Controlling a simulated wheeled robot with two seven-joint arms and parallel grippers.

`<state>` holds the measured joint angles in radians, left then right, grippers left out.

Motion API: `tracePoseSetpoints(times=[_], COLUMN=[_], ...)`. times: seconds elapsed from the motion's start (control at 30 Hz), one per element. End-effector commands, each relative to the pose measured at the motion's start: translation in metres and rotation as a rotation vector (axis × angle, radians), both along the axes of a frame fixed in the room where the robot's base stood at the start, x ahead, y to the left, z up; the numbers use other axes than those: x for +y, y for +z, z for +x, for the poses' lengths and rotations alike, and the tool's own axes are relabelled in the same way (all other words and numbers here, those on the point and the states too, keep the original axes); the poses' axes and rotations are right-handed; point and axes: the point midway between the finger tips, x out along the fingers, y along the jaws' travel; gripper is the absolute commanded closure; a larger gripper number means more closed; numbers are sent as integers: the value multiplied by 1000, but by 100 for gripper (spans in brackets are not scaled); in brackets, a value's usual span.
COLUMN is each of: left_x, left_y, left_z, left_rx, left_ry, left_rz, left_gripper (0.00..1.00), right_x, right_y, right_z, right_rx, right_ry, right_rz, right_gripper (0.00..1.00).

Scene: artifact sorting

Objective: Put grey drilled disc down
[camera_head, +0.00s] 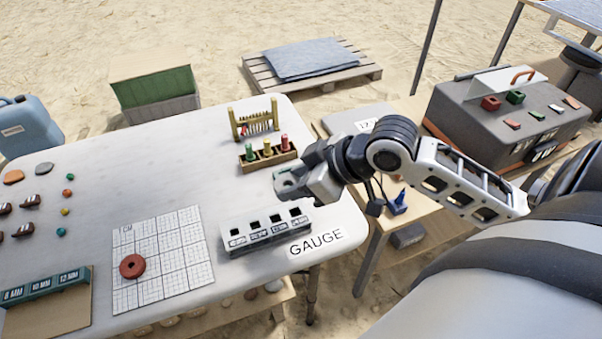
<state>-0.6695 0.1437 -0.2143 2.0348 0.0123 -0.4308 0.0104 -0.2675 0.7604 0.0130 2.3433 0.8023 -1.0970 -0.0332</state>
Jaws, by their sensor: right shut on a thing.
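My right gripper (292,185) reaches in from the right and is over the front right part of the white table. It is shut on the grey drilled disc (287,182), which shows as a small grey shape with a dark hole at the fingertips. The disc appears to be held above the table, behind the gauge block; the exact height is hard to tell. Part of the disc is hidden by the fingers. My left gripper is not in view.
The white gauge block (265,233) with several square holes stands near the table's front edge. A red drilled disc (132,266) lies on the gridded sheet (180,272). A wooden rack (268,160) with coloured pegs stands behind. The table's middle is clear.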

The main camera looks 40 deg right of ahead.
Motion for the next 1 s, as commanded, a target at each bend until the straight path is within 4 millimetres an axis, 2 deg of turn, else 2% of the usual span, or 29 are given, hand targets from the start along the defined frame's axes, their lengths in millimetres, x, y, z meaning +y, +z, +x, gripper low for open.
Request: tracePoseSetpoints(times=[0.37,0.5,0.6,0.83,1.0], left_x=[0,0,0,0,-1], left_y=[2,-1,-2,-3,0], left_z=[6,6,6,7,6], left_rx=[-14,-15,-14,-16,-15], left_ry=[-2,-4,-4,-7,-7], left_rz=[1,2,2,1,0], left_gripper=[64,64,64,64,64], right_x=[-53,-65,-71,-79,-79], right_y=[-38,-68,-81,-97,-121], right_z=[73,89,98,109,108], right_rx=[-4,-1,-3,-3,-1], right_ry=[-8,-7,-4,-4,-4], right_rz=[3,4,3,3,3], right_gripper=[83,83,83,83,83])
